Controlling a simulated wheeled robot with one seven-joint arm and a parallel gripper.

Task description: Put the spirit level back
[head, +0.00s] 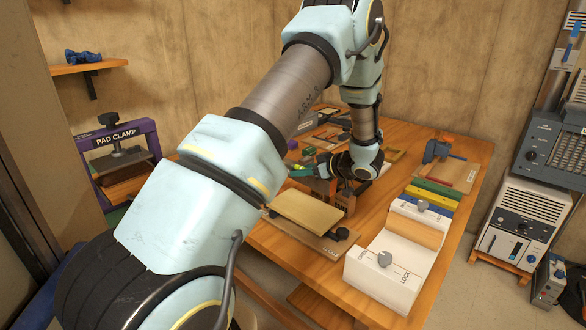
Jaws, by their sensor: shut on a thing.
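My gripper (319,170) is low over the back middle of the wooden workbench (284,246), with its wrist coming in from the right. It is shut on a slim green bar (301,173) that sticks out to the left of the jaws. The bar looks like the spirit level, but it is small and partly hidden, so I cannot be sure. I cannot tell whether the bar touches anything below it. The jaws themselves are small and partly covered by my wrist.
A board with a wooden block (305,212) lies in front of my gripper. A white knobbed fixture (390,274) stands front right, with coloured strips (434,194) behind it. A blue clamp (440,152) stands back right. A purple pad clamp (117,150) is at left.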

